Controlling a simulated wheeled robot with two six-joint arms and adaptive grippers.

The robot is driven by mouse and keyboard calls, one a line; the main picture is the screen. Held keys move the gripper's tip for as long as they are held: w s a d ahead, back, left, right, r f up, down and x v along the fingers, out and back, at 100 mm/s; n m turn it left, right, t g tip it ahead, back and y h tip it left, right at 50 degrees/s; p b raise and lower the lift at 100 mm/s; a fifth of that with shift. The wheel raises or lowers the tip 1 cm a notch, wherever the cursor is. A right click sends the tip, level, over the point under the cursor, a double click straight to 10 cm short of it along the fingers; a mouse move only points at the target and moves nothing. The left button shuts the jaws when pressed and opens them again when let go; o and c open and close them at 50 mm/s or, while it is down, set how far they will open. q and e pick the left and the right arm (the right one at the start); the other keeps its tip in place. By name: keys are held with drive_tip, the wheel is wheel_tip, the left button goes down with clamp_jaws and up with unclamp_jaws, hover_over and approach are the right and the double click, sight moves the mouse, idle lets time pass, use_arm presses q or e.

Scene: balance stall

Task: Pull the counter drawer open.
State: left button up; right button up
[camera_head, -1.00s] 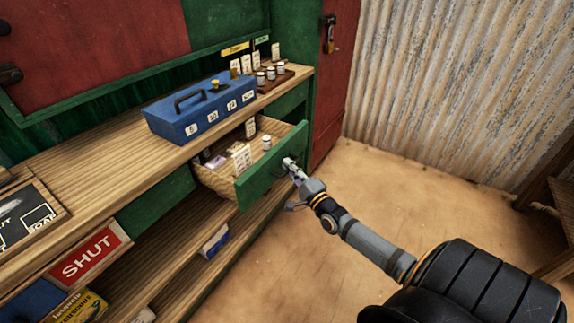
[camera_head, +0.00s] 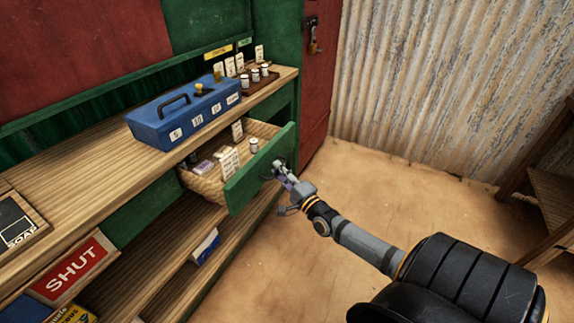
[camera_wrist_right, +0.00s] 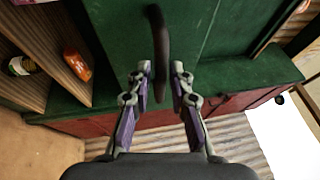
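The counter drawer (camera_head: 262,172) with a green front stands partly open from the counter, with a woven-looking side and small items inside. Its dark upright bar handle (camera_wrist_right: 158,40) shows in the right wrist view against the green front. My right gripper (camera_head: 281,171) is at the drawer front. The grip hides part of the handle in the head view. My left gripper is not in view.
A blue cash box (camera_head: 183,112) stands on the wooden counter (camera_head: 100,165) above the drawer. A tray (camera_head: 262,84) with small weights lies behind it. A SHUT sign (camera_head: 73,268) is at lower left. Sandy floor (camera_head: 410,205) is clear in front of the drawer.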

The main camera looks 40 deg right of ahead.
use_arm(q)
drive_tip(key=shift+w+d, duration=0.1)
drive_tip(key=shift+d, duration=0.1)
use_arm(e)
drive_tip(key=s+f, duration=0.2)
drive_tip(key=s, duration=0.9)
